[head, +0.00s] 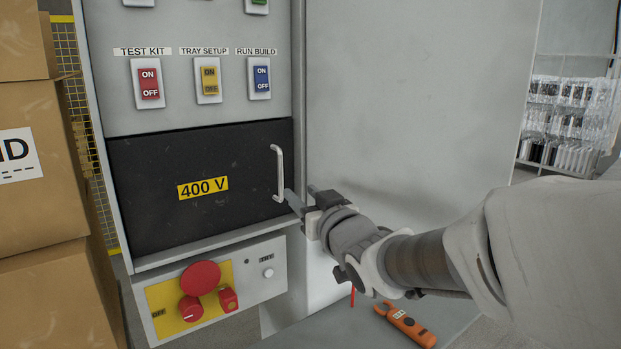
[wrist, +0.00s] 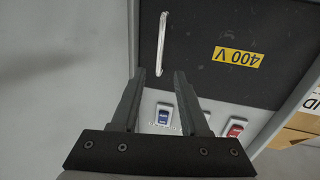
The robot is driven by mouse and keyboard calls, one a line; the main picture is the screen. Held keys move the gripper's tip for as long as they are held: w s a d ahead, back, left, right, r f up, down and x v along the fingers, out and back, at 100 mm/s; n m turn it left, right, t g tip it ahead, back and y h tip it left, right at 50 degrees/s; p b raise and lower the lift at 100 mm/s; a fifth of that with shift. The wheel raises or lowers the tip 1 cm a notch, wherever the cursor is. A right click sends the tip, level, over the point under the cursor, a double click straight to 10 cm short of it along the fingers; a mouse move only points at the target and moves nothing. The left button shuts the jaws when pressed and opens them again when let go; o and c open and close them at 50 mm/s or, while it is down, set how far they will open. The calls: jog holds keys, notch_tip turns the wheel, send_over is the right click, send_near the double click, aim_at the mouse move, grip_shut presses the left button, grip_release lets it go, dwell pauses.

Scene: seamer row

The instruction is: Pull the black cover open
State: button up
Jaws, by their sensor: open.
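The black cover (head: 150,209) is a dark panel with a yellow "400 V" label, set flush in the grey cabinet and looking closed. It also shows in the wrist view (wrist: 212,30). Its pale upright bar handle (head: 279,172) is at the cover's right edge; in the wrist view the handle (wrist: 161,44) stands just beyond the fingertips, roughly between them. My gripper (head: 296,198) is beside the handle's lower end in the head view. In the wrist view my gripper (wrist: 159,74) is open with nothing between its fingers. I cannot tell whether a finger touches the handle.
Rocker switches, red (head: 149,83), yellow (head: 209,80) and blue (head: 259,78), sit above the cover. A control box with a red button (head: 201,278) juts out below. Cardboard boxes (head: 35,160) stand at left. An orange tool (head: 405,325) lies on the grey surface at lower right.

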aim_at(281, 175)
jog(key=x, duration=1)
jog(key=shift+w+a+p, duration=0.15)
jog(key=shift+w+p, duration=0.15)
jog(key=shift+p, duration=0.1)
grip_shut()
dwell(1.0)
